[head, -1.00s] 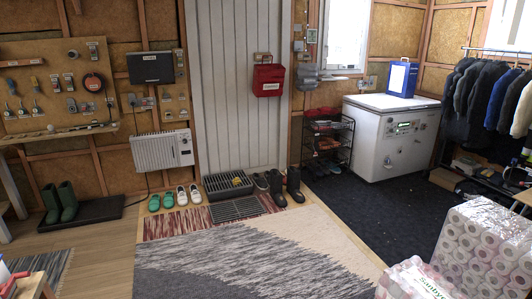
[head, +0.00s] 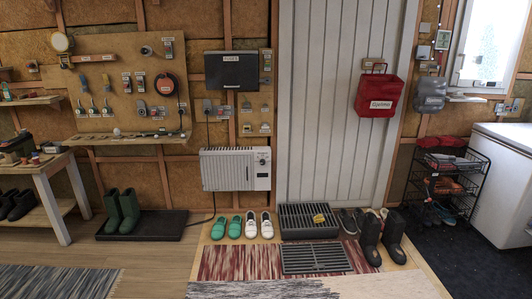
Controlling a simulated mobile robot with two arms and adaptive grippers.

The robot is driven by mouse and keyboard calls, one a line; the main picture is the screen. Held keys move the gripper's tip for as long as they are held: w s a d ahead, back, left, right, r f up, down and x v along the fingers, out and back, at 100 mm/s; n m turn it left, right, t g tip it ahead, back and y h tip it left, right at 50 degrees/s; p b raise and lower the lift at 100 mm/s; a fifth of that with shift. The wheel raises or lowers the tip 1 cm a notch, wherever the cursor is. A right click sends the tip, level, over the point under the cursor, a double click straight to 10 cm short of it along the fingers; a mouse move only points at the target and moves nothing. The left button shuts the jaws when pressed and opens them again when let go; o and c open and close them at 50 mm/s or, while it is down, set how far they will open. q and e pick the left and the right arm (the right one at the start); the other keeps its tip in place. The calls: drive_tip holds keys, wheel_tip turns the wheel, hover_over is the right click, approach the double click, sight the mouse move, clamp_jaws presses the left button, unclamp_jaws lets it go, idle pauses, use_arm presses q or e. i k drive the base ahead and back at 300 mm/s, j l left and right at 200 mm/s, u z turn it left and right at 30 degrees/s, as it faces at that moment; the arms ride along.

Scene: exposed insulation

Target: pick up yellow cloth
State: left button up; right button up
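A small yellow item (head: 319,218), which looks like the yellow cloth, lies on a dark grey slatted crate (head: 292,233) on the floor in front of the white door. It is small in the head view, so its folds cannot be made out. Neither of my grippers shows in the head view.
Green and white shoes (head: 250,226) stand left of the crate, and dark boots (head: 392,236) stand right of it. A grey floor grate (head: 316,259) lies in front on a striped rug (head: 225,262).

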sight(319, 218)
drive_tip(key=i+z, duration=0.15)
drive_tip(key=i, duration=0.4)
drive_tip(key=i+z, duration=0.2)
drive_tip(key=i, duration=0.35)
drive_tip(key=i+j+z, duration=0.15)
drive_tip(key=i, duration=0.4)
drive_tip(key=i+j+z, duration=0.15)
drive_tip(key=i, duration=0.35)
